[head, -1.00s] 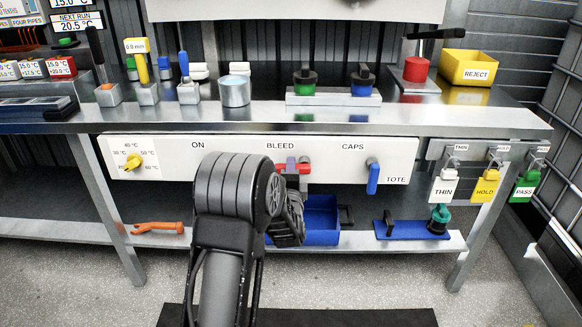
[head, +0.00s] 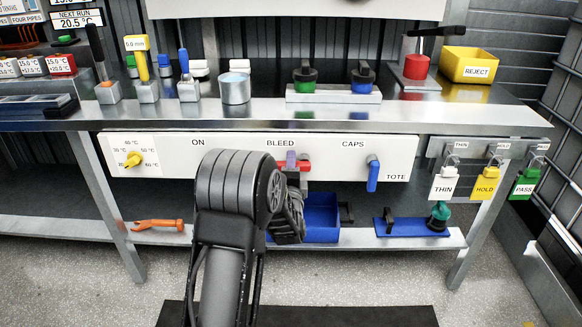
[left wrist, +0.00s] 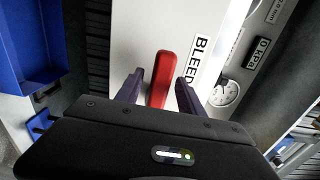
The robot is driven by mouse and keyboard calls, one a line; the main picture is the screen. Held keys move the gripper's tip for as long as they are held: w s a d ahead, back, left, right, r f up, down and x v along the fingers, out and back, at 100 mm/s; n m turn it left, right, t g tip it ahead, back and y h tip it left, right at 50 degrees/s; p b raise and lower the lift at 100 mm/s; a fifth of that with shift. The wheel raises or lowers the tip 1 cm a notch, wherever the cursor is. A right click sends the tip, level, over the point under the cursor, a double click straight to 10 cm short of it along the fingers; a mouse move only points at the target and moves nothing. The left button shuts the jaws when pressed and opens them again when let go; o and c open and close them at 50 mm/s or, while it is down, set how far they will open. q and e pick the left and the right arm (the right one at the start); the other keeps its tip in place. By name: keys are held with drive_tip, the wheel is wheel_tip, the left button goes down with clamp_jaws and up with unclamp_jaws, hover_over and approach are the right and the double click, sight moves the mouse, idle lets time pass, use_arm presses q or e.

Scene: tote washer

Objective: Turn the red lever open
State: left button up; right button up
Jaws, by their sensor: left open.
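The red lever (head: 305,166) is on the white panel below the BLEED label and lies about level, partly hidden by my arm and gripper. In the left wrist view the lever (left wrist: 161,82) stands between the two purple fingers of my left gripper (left wrist: 159,75). The fingers are open, with a visible gap on the right side; contact on the left is hard to tell. In the head view only a purple fingertip of my left gripper (head: 291,158) shows at the lever. My right gripper is not in view.
A blue lever (head: 373,174) hangs down under CAPS on the same white panel (head: 230,165). A yellow knob (head: 133,159) is at its left. The bench edge overhangs the panel.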

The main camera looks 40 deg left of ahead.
use_arm(q)
drive_tip(key=v, duration=0.7)
drive_tip(key=shift+s+d+p, duration=0.25)
drive_tip(key=shift+s+p, duration=0.05)
drive_tip(key=shift+p, duration=0.1)
drive_tip(key=shift+n, duration=0.3)
